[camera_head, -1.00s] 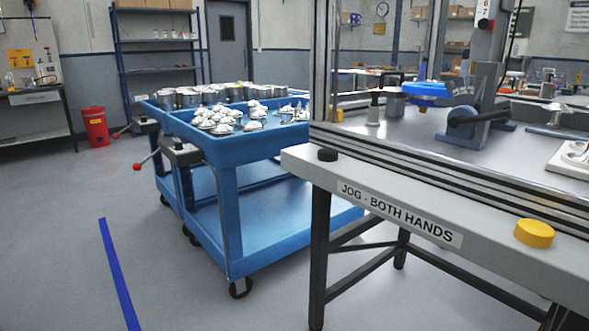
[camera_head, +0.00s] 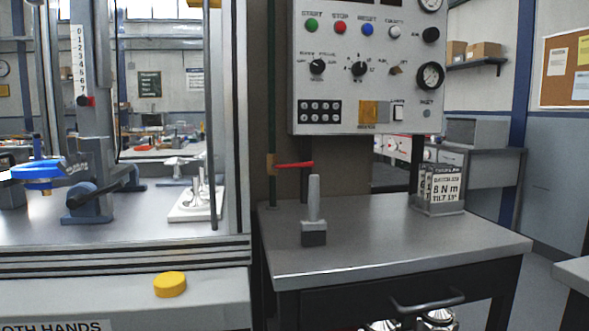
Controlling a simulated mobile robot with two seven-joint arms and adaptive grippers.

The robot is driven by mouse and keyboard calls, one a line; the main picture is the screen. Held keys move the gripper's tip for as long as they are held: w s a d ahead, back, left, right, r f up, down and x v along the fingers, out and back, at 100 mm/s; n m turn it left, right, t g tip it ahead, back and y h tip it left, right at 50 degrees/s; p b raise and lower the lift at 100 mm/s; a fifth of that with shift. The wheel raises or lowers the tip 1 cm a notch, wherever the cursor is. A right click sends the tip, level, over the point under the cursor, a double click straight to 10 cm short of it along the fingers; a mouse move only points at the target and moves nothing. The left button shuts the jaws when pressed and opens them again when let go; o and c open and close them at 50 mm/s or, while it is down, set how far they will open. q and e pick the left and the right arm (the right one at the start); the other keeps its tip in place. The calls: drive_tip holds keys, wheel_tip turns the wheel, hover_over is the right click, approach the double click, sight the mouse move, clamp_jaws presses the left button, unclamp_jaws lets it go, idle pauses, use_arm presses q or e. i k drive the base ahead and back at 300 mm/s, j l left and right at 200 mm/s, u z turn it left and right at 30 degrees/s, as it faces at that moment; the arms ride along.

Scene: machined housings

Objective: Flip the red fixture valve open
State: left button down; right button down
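The red valve lever (camera_head: 293,165) sticks out to the right, roughly level, from a small brass-coloured valve body (camera_head: 270,165). The body sits on a thin, dark green vertical pipe (camera_head: 272,100) beside the machine frame, just above the back left of a grey side bench. The lever lies across the pipe's direction. Nothing touches it. Neither of my grippers shows in the head view.
A control panel (camera_head: 368,65) with buttons, knobs and gauges hangs above the side bench (camera_head: 400,245). A grey upright tool (camera_head: 314,215) stands in front of the valve. A label holder (camera_head: 438,190) is at right. A yellow button (camera_head: 170,284) is at lower left.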

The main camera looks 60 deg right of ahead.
sight(274, 167)
drive_tip(key=z, duration=1.85)
drive_tip(key=j+u, duration=0.15)
drive_tip(key=j, duration=0.25)
drive_tip(key=i, duration=0.05)
